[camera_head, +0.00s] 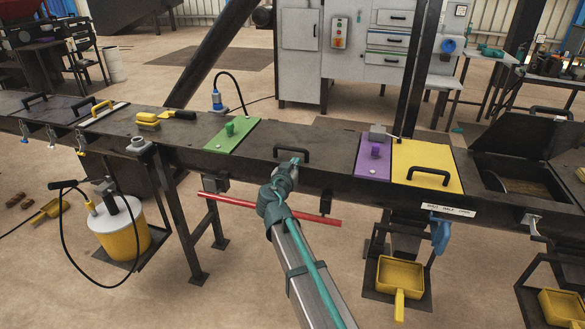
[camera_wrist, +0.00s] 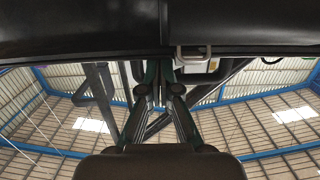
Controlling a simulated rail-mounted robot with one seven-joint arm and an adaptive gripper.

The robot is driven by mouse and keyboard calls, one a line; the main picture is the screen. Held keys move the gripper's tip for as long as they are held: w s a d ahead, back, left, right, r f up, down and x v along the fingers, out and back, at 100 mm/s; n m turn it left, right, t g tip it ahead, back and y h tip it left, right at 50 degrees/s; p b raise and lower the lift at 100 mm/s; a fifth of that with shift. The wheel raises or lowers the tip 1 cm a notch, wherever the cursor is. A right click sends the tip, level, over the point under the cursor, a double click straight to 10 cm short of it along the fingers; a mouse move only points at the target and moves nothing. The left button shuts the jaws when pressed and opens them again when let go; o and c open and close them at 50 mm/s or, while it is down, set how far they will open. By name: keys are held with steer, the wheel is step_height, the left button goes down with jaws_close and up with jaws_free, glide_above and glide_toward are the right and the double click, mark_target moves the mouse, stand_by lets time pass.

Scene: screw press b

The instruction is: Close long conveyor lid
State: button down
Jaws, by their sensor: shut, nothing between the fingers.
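The long dark conveyor (camera_head: 330,178) runs across the head view. A flat dark lid section with a black handle (camera_head: 291,155) lies between the green plate and the purple plate. At the far right a dark lid (camera_head: 543,136) stands raised beside an open hatch (camera_head: 522,185). I cannot tell which lid the task means. My gripper (camera_head: 294,162) is at the conveyor's front, overlapping the black handle in the picture; contact is unclear. In the wrist view my gripper (camera_wrist: 161,70) is shut and empty, its tips close to a dark surface (camera_wrist: 80,30).
A green plate (camera_head: 231,135), a purple plate (camera_head: 373,158) and a yellow plate (camera_head: 427,164) with a handle sit on the conveyor. A red bar (camera_head: 250,206) crosses below the conveyor. A yellow bucket (camera_head: 118,228) stands at left, and a yellow scoop (camera_head: 400,277) is below right.

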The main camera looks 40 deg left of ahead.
steer(key=shift+r, duration=0.1)
steer(key=s+d+r+b, duration=0.1)
steer(key=s+d+r, duration=0.2)
steer(key=s+r, duration=0.3)
steer(key=s, duration=0.3)
steer(key=shift+d+b, duration=0.15)
steer(key=shift+b, duration=0.25)
